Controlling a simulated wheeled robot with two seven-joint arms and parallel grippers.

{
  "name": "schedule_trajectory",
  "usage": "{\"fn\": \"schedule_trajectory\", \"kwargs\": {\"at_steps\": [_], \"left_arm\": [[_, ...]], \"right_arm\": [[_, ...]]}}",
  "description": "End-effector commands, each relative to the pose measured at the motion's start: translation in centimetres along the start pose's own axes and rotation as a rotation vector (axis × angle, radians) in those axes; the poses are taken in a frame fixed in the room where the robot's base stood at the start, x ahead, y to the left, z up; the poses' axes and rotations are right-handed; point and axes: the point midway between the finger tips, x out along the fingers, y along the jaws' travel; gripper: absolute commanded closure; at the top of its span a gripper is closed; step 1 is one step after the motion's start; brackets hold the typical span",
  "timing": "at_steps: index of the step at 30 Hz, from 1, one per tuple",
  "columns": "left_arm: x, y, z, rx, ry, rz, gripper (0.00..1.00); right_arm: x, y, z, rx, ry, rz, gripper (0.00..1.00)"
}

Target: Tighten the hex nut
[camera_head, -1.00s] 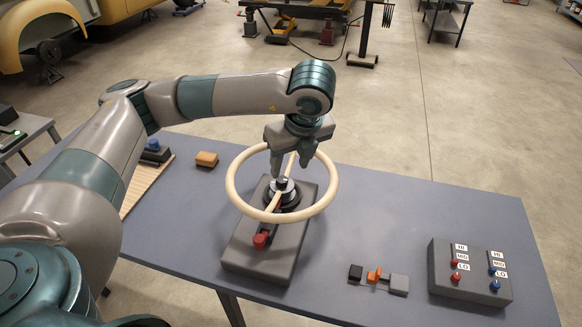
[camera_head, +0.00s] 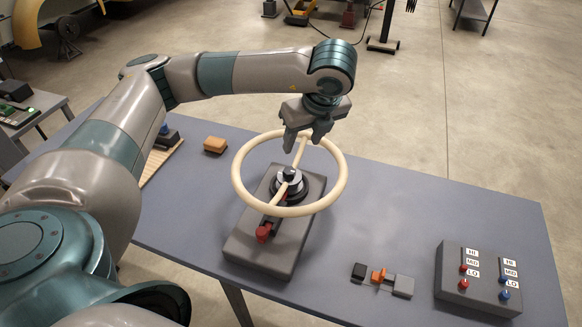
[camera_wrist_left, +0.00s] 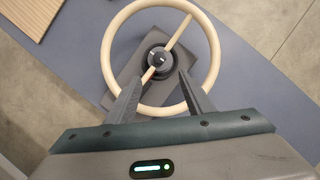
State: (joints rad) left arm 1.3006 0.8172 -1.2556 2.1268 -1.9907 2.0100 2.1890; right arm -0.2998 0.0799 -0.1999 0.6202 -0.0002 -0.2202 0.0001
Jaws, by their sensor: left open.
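The hex nut (camera_head: 290,172) is a small dark piece at the hub of a cream steering wheel (camera_head: 240,190), which is mounted on a dark grey block (camera_head: 262,250). My left gripper (camera_head: 304,143) is open and empty, above the far side of the hub and apart from the nut. In the left wrist view, the nut (camera_wrist_left: 158,57) shows at the wheel's centre, beyond and between the two open fingers (camera_wrist_left: 156,95). My right gripper is not in view.
A red-handled lever (camera_head: 264,233) is on the block's near side. An orange block (camera_head: 215,144) lies at the left, and a small orange-and-grey device (camera_head: 381,277) lies at the right. A switch box (camera_head: 478,278) stands further right.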

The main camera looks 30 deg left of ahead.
Motion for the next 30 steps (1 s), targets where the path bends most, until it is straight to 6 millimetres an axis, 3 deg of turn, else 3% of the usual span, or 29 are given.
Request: {"fn": "schedule_trajectory", "kwargs": {"at_steps": [16, 30], "left_arm": [[5.7, 0.2, 0.2, -0.003, 0.000, 0.006, 0.52], [13.9, 0.2, 0.2, -0.001, -0.002, 0.004, 0.52]], "right_arm": [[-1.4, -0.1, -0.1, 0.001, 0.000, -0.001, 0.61], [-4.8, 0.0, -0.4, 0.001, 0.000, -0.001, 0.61]]}}
